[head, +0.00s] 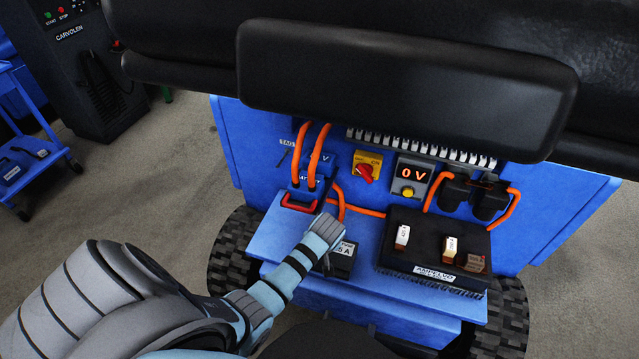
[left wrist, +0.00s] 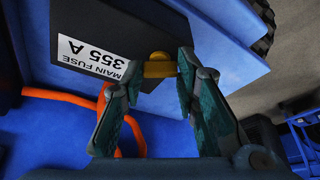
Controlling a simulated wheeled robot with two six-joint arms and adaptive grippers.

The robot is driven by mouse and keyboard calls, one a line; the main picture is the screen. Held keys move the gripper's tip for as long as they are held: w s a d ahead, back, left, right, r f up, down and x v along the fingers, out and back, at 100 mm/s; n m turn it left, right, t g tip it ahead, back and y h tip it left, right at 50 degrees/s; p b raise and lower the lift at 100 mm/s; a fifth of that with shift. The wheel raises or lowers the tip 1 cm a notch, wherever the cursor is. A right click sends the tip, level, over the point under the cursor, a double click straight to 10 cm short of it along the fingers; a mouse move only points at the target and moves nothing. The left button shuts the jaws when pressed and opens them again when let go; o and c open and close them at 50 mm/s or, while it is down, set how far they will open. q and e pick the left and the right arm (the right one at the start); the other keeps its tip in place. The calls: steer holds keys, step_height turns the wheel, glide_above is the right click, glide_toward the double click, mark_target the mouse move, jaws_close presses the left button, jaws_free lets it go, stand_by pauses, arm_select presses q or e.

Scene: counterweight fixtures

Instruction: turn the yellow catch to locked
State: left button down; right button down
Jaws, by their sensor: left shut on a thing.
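The black main fuse box (head: 341,265) sits on the blue ledge, and its white label reads 355 A in the left wrist view (left wrist: 92,48). The yellow catch (left wrist: 159,68) shows in the left wrist view as a short bar at the edge of the fuse box. My left gripper (left wrist: 160,74) has its two teal-padded fingers on either side of the catch and is shut on it. In the head view my left gripper (head: 324,233) covers the catch. My right gripper is in neither view.
A blue connector with a red handle (head: 300,202) and orange cables stand left of the gripper. A black padded seat overhangs the panel.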

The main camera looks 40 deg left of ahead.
arm_select(q)
steer(key=m+p, duration=0.2)
steer(key=p, duration=0.1)
steer(key=shift+a+r+m+t+h, duration=0.1)
steer(key=shift+r+m+t+h, duration=0.2)
steer(key=shift+r+t+h, duration=0.1)
steer(key=shift+f+m+h+p, duration=0.15)
steer(key=shift+m+h+p, duration=0.25)
steer(key=shift+m+p, duration=0.65)
steer(key=shift+a+f+m+t+h+p, duration=0.1)
steer(key=shift+m+t+h+p, duration=0.25)
steer(key=shift+m, duration=0.4)
steer(key=c, duration=1.2)
jaws_free()
steer(key=shift+f, duration=0.15)
steer(key=shift+c, duration=0.2)
